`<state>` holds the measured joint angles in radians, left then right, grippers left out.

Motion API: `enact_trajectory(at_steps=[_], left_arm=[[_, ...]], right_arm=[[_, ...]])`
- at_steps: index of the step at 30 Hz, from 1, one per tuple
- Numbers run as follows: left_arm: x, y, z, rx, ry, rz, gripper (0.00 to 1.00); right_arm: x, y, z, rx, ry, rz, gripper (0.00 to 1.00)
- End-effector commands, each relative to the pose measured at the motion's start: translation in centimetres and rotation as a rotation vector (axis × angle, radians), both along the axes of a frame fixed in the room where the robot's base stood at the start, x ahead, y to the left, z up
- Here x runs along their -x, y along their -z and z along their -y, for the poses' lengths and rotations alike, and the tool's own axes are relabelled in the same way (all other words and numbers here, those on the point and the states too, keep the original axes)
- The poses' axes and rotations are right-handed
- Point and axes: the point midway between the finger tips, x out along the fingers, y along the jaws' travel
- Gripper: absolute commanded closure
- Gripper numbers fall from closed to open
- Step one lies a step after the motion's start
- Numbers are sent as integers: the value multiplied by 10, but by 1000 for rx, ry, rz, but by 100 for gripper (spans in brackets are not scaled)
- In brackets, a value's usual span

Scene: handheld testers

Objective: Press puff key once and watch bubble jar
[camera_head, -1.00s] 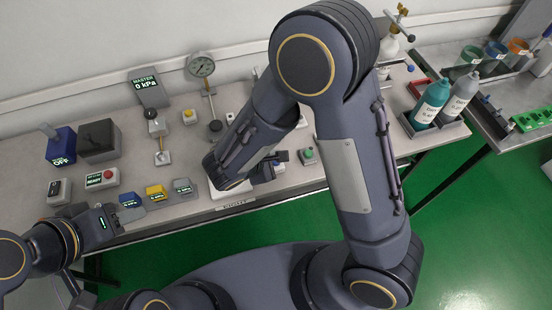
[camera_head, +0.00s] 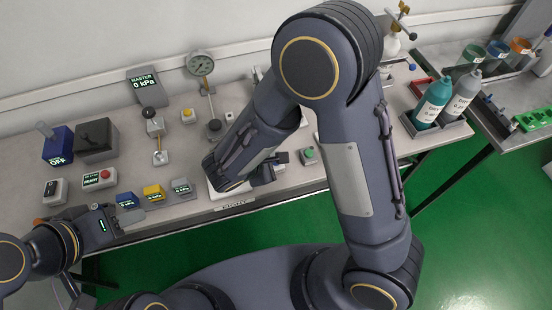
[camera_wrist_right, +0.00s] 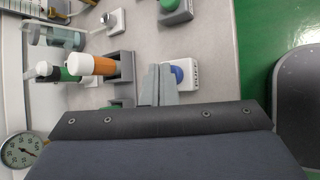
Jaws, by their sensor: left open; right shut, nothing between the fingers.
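In the right wrist view a blue round key (camera_wrist_right: 177,75) sits on a small white box (camera_wrist_right: 190,75); I cannot read its label. My right gripper (camera_wrist_right: 158,78) is shut and empty, its fingertips beside the blue key; whether they touch it I cannot tell. In the head view my right forearm hides most of this gripper and the key. A clear glass vessel (camera_wrist_right: 62,38), perhaps the bubble jar, shows at the upper left of the wrist view. My left gripper (camera_head: 130,216) is open and empty near the table's front left edge.
An orange bottle (camera_wrist_right: 92,66) in a grey holder (camera_wrist_right: 122,67) stands near the right fingers. A green button (camera_wrist_right: 172,4) is close by. A gauge (camera_head: 200,64), a master display (camera_head: 148,88) and small coloured display boxes (camera_head: 153,192) stand on the table. Teal and grey bottles stand at right.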

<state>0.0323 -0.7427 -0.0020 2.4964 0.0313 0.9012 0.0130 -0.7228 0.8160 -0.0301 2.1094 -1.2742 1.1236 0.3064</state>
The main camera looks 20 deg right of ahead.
Motion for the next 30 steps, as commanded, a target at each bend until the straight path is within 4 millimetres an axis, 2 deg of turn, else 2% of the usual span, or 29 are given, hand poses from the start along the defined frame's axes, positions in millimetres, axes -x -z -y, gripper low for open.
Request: enact_trajectory(at_steps=[19,30], left_arm=[[0,9,0,0,0,0,55],[0,6,0,0,0,0,55]], right_arm=[[0,7,0,0,0,0,100],[0,3,0,-1,-1,0,100]])
